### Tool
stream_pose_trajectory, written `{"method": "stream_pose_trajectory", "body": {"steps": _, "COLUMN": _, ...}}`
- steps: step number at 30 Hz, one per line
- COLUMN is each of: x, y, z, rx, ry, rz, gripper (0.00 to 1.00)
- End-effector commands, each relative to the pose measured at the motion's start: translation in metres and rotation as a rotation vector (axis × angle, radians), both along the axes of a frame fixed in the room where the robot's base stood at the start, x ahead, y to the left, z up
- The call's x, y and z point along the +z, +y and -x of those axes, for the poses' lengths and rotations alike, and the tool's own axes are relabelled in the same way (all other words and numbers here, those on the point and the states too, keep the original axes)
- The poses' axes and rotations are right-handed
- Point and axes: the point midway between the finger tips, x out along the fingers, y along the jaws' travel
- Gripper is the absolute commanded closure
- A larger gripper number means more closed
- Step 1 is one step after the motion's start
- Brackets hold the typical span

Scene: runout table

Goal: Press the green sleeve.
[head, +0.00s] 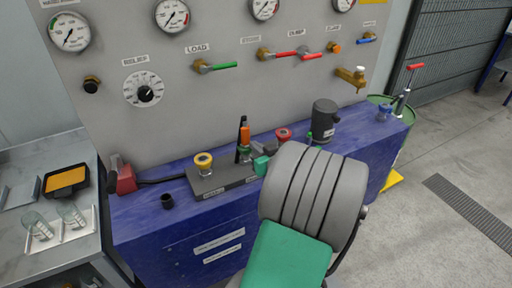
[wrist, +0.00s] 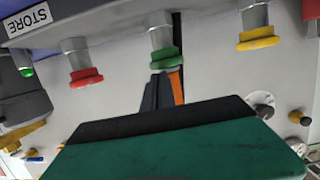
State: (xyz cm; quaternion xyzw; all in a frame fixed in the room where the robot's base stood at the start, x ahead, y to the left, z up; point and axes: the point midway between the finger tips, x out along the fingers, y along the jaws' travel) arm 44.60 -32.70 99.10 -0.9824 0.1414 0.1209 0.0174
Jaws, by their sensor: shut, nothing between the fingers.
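The green sleeve (wrist: 165,57) is a ring on a metal stem, between a red and a yellow one. It also shows in the head view (head: 244,150) on a grey block. My gripper (wrist: 166,75) is shut and empty, its black and orange fingers pointing at the green sleeve. In the head view my gripper (head: 245,138) is at the upper side of the green sleeve. In the wrist view the fingertips overlap the sleeve's rim; I cannot tell whether they touch it. My arm and hand hide part of the block.
The yellow sleeve (head: 203,159) and red sleeve (head: 284,134) flank the green one on the grey block (head: 218,181), which stands on a blue bench (head: 150,220). A grey panel with gauges (head: 69,31) and valves rises behind. A dark cylinder (head: 325,117) stands to the right.

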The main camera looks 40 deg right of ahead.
Motion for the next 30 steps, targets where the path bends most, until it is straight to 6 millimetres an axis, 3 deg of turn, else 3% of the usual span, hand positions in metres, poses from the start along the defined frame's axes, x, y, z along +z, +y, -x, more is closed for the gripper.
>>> {"method": "stream_pose_trajectory", "body": {"steps": 9, "x": -0.023, "y": 0.000, "z": 0.000, "rx": 0.000, "ry": 0.000, "rz": 0.001, "gripper": 1.00}}
{"method": "stream_pose_trajectory", "body": {"steps": 21, "x": -0.022, "y": 0.001, "z": 0.001, "rx": 0.000, "ry": 0.006, "rz": -0.006, "gripper": 1.00}}
{"method": "stream_pose_trajectory", "body": {"steps": 25, "x": -0.008, "y": 0.001, "z": 0.000, "rx": 0.002, "ry": 0.004, "rz": -0.003, "gripper": 1.00}}
{"method": "stream_pose_trajectory", "body": {"steps": 30, "x": 0.032, "y": 0.003, "z": -0.001, "rx": 0.007, "ry": -0.002, "rz": 0.004, "gripper": 1.00}}
